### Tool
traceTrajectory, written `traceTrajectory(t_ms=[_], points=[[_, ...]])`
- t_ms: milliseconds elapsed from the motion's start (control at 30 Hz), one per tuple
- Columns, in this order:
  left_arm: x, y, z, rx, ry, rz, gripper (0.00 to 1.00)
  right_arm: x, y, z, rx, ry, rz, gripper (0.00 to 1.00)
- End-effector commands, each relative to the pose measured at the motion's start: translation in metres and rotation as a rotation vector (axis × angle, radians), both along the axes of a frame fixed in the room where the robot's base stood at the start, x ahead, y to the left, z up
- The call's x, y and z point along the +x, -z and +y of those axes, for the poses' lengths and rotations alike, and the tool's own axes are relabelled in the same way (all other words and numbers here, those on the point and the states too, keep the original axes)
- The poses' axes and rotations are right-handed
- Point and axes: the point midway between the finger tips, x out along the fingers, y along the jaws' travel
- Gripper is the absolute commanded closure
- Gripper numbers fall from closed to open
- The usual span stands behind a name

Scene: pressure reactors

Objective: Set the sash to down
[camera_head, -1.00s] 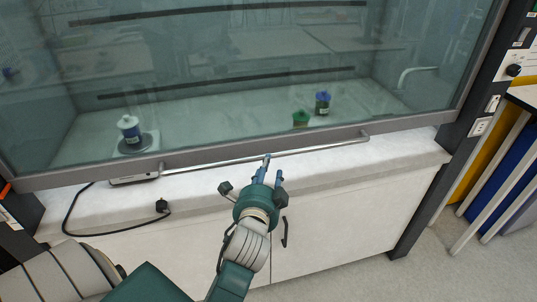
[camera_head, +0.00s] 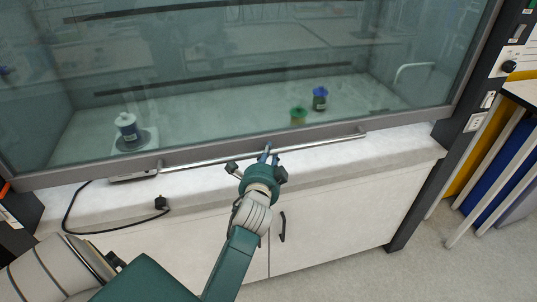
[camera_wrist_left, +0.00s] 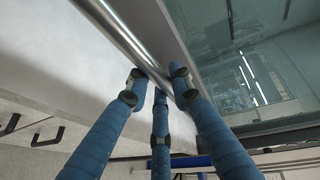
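The glass sash (camera_head: 240,85) of the fume hood is low, with its grey bottom frame close above the white worktop. A metal bar handle (camera_head: 320,142) runs along the sash's lower edge. My left gripper (camera_head: 266,153) is at the middle of this handle. In the left wrist view, its blue fingers (camera_wrist_left: 160,95) are spread apart around the handle (camera_wrist_left: 130,38), with fingertips close to it; I cannot tell whether they touch it. My right gripper is not in view.
Cabinet doors lie below.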

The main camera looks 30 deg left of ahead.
Motion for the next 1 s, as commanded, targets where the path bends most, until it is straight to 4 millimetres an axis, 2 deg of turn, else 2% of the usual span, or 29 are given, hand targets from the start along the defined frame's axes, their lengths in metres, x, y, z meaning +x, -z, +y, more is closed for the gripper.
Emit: traceTrajectory(t_ms=[167, 267, 600, 700, 1000], points=[[0.0, 0.0, 0.0, -0.001, 0.0, 0.0, 1.0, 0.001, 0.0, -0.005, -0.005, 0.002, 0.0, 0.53], [0.0, 0.009, 0.0, -0.002, 0.0, 0.001, 1.0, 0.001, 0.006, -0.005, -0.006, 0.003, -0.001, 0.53], [-0.003, 0.093, -0.001, -0.012, -0.002, 0.016, 1.0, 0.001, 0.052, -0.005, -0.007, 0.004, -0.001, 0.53], [-0.002, 0.107, -0.001, -0.013, -0.002, 0.015, 1.0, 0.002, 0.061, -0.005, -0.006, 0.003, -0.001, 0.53], [-0.002, 0.113, -0.001, -0.011, -0.002, 0.014, 1.0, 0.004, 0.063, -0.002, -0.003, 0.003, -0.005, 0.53]])
